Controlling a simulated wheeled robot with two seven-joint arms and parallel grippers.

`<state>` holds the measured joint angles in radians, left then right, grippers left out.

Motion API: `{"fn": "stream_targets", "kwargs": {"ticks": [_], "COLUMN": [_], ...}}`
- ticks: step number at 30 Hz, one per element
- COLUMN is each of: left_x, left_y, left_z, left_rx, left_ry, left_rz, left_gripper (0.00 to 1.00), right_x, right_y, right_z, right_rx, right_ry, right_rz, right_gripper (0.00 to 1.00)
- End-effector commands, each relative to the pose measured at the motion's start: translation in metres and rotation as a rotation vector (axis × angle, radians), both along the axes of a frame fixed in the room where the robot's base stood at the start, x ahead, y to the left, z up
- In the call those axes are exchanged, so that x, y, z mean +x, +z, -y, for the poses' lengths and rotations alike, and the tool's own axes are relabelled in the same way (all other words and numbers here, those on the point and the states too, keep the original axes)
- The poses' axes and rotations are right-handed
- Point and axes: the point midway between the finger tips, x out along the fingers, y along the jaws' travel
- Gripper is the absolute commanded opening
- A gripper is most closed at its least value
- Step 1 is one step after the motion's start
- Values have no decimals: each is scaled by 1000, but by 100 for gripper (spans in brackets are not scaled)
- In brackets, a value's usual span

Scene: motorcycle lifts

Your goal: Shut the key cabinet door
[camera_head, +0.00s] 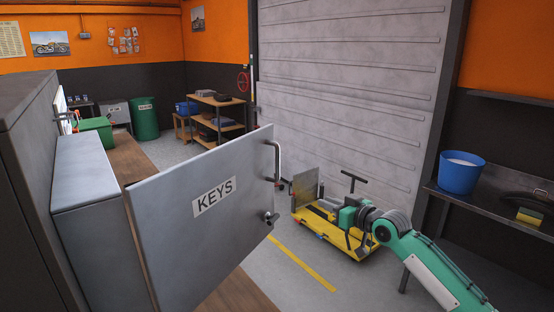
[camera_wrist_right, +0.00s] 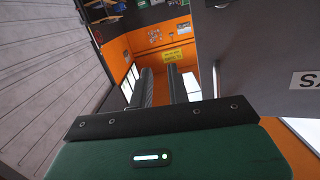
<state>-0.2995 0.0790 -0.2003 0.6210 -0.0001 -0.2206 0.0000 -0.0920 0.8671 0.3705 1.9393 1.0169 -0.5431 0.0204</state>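The key cabinet (camera_head: 88,185) stands at the left in the head view. Its grey door (camera_head: 215,205), labelled KEYS, stands swung open toward me. A bar handle (camera_head: 277,163) and a small lock knob (camera_head: 270,217) sit near its free edge. My right gripper (camera_head: 339,214) is to the right of that edge, apart from it. In the right wrist view its two dark fingers (camera_wrist_right: 161,87) are apart with nothing between them. The door (camera_wrist_right: 260,55) also fills the right of that view, its label partly cut off. My left gripper is not in view.
A yellow lift platform (camera_head: 345,243) lies on the floor behind my right gripper. A bench (camera_head: 470,205) with a blue bucket (camera_head: 461,173) stands at the right. A wooden top (camera_head: 238,297) lies below the door.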

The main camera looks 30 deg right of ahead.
Motion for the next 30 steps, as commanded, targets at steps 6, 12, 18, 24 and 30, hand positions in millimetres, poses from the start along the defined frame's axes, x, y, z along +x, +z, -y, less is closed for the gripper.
{"fn": "stream_targets", "kwargs": {"ticks": [6,12,18,24,30], "left_x": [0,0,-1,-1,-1], "left_y": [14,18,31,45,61], "left_z": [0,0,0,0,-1], "left_rx": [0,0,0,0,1], "left_ry": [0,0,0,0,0], "left_rz": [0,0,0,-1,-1], "left_gripper": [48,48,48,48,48], "right_x": [-28,-31,-11,14,43], "right_y": [121,138,140,140,140], "right_z": [-62,-74,-79,-85,-93], "right_rx": [-53,-60,-58,-56,-57], "right_ry": [157,184,183,181,180], "right_rz": [121,137,136,137,137], "right_gripper": [17,17,17,17,17]}}
